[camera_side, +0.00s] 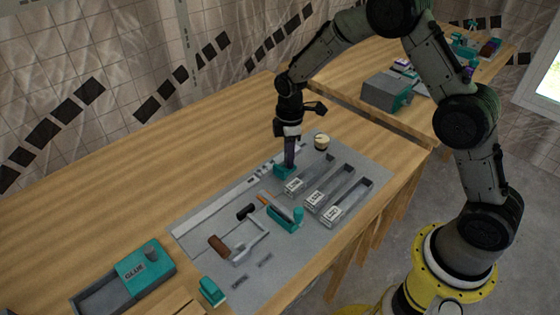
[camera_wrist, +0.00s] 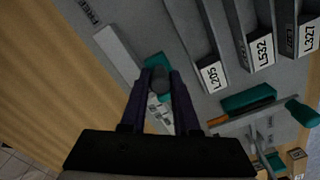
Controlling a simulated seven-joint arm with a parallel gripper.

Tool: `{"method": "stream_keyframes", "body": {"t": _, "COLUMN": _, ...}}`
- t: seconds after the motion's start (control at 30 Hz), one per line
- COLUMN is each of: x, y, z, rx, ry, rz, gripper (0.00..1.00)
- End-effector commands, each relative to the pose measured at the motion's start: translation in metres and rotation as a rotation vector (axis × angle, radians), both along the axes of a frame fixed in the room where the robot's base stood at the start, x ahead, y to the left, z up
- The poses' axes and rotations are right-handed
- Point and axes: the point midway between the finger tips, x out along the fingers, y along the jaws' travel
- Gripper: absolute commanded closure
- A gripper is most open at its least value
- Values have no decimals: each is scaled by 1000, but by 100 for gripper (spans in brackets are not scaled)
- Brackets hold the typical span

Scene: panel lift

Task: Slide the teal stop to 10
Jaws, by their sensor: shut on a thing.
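The teal stop (camera_side: 284,171) sits on a long pale rail (camera_side: 215,208) on the grey panel, towards the rail's far right end in the side view. In the wrist view the teal stop (camera_wrist: 158,61) shows partly, with a grey knob on it between my fingers. My gripper (camera_side: 288,165) points down and is shut on the stop; it also shows in the wrist view (camera_wrist: 161,78). The rail (camera_wrist: 117,51) runs under the fingers there. Small marks beside my fingers are too blurred to read, so I cannot tell the stop's number.
Three slots with white labelled blocks (camera_side: 294,186) lie right of the stop. A teal-handled tool (camera_side: 285,218) and a brown-handled tool (camera_side: 220,245) lie nearer. A round cream knob (camera_side: 321,142) stands behind. The left tabletop is clear.

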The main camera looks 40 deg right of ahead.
Motion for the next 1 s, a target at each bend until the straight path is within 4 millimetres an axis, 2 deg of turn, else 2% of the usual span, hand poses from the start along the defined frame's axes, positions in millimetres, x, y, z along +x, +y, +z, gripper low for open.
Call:
{"method": "stream_keyframes", "body": {"t": 0.1, "x": 0, "y": -14, "z": 1, "rx": 0, "ry": -2, "rz": -2, "gripper": 100}}
{"method": "stream_keyframes", "body": {"t": 0.4, "x": 0, "y": -18, "z": 1, "rx": -3, "ry": -3, "rz": -1, "gripper": 100}}
{"method": "stream_keyframes", "body": {"t": 0.43, "x": 0, "y": -19, "z": 1, "rx": -4, "ry": -2, "rz": -1, "gripper": 65}}
{"method": "stream_keyframes", "body": {"t": 0.57, "x": 0, "y": -18, "z": 1, "rx": -2, "ry": -2, "rz": 0, "gripper": 42}}
{"method": "stream_keyframes", "body": {"t": 0.87, "x": 0, "y": -16, "z": 1, "rx": -1, "ry": -2, "rz": 0, "gripper": 41}}
{"method": "stream_keyframes", "body": {"t": 1.0, "x": 1, "y": -16, "z": 10, "rx": -1, "ry": -4, "rz": 0, "gripper": 41}}
